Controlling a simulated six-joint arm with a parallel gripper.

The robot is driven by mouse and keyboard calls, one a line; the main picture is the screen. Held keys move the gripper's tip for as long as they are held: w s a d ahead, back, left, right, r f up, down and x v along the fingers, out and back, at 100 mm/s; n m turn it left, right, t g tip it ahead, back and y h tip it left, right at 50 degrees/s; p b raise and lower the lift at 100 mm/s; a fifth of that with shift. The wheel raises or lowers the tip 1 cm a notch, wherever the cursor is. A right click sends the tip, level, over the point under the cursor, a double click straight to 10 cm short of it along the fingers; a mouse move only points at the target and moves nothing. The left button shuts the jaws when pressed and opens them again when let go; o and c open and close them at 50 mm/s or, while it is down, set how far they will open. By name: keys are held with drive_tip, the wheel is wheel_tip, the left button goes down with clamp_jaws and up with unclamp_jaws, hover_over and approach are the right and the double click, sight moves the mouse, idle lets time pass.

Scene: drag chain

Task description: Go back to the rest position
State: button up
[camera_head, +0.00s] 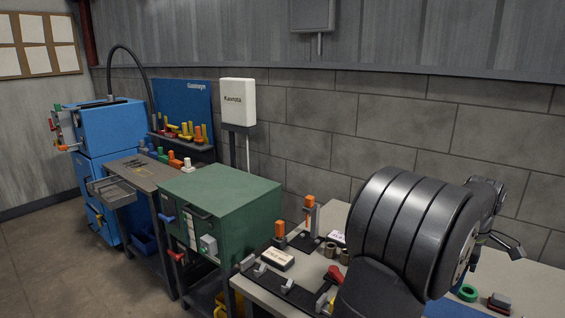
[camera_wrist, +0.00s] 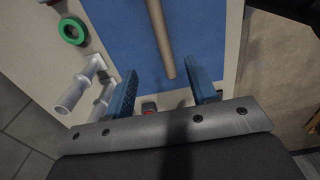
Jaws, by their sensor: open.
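My gripper (camera_wrist: 165,88) shows in the wrist view with its two blue fingers spread apart and nothing held between them. Below it lies a blue mat (camera_wrist: 130,40) on a pale bench top. A brown rod (camera_wrist: 160,40) lies over the mat, its near end in line with the gap between the fingers and apart from both. In the head view my dark arm fills the right side and hides much of the bench; the fingers are not clear there.
A green ring (camera_wrist: 72,30) and grey pipe-like pieces (camera_wrist: 80,90) lie left of the fingers. In the head view, a green cabinet (camera_head: 225,205), a blue machine (camera_head: 110,125) and an orange-topped post (camera_head: 310,208) stand left of my arm. A block wall (camera_head: 400,120) runs behind.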

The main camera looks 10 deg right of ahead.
wheel_tip(320, 180, down, 16)
drive_tip(key=shift+f, duration=0.2)
wheel_tip(320, 180, up, 5)
drive_tip(key=shift+r, duration=0.2)
drive_tip(key=shift+w+a+r, duration=0.45)
drive_tip(key=shift+w+a, duration=0.05)
drive_tip(key=w+a+r, duration=0.3)
drive_tip(key=w+a, duration=0.2)
drive_tip(key=a, duration=0.2)
drive_tip(key=w+a+r, duration=0.3)
drive_tip(key=w+a, duration=0.2)
drive_tip(key=a, duration=0.2)
drive_tip(key=shift+w+a, duration=0.3)
drive_tip(key=shift+w, duration=0.05)
drive_tip(key=shift+r, duration=0.1)
